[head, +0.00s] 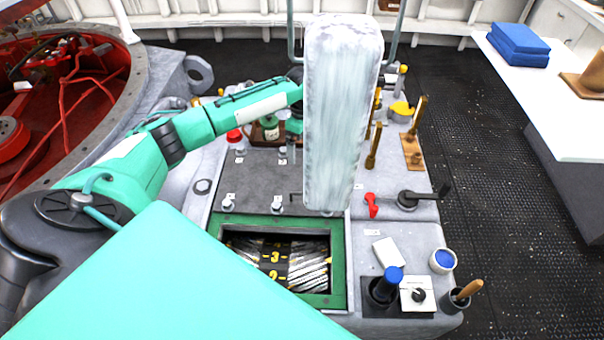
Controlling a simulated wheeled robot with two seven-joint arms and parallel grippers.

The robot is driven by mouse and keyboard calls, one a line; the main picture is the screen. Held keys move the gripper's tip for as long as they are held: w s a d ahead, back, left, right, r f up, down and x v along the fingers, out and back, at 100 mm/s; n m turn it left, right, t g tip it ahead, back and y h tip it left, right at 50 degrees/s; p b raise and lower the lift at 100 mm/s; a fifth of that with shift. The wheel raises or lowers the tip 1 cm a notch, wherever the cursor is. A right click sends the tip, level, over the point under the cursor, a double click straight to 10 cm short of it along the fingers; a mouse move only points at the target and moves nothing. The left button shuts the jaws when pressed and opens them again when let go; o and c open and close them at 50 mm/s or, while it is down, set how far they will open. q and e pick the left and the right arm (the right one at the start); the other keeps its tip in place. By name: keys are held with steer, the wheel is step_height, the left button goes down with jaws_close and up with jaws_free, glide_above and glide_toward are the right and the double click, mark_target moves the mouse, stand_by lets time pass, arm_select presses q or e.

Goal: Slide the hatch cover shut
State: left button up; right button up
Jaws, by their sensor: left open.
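A dark grey flat plate (257,172), which looks like the hatch cover, lies on the grey console behind a green-framed opening (338,274). The opening is uncovered over most of its area and shows metallic strips and yellow-marked numbers inside. A thin dark handle (296,197) shows near the plate's front right. My left arm reaches in from the left. My left gripper (295,132) is open, above the far right part of the plate, partly hidden behind a tall pale slab (343,110). I cannot tell whether it touches anything. My right gripper is not in view.
The pale slab blocks the middle of the view. Right of the opening are a red lever (371,204), a black crank (410,199), a blue-topped knob (391,275) and a cup with a wooden handle (456,299).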

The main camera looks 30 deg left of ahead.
arm_select(q)
steer(key=s+f+m+b, duration=0.1)
steer(key=f+m+b, duration=0.1)
steer(key=f+m, duration=0.2)
steer(key=s+d+f+m+b, duration=0.1)
steer(key=f+m+b, duration=0.2)
steer(key=f+m, duration=0.1)
steer(key=s+d+f+m+t+b, duration=0.1)
steer(key=s+f+m+b, duration=0.1)
steer(key=f, duration=0.4)
steer(key=shift+d+f+m+y+b, duration=0.1)
steer(key=shift+f+m+y+b, duration=0.1)
steer(key=shift+m+b, duration=0.3)
steer(key=shift+d+f+m+y+b, duration=0.1)
steer(key=shift+m+y+b, duration=0.15)
steer(key=shift+m, duration=0.35)
steer(key=shift+f, duration=0.65)
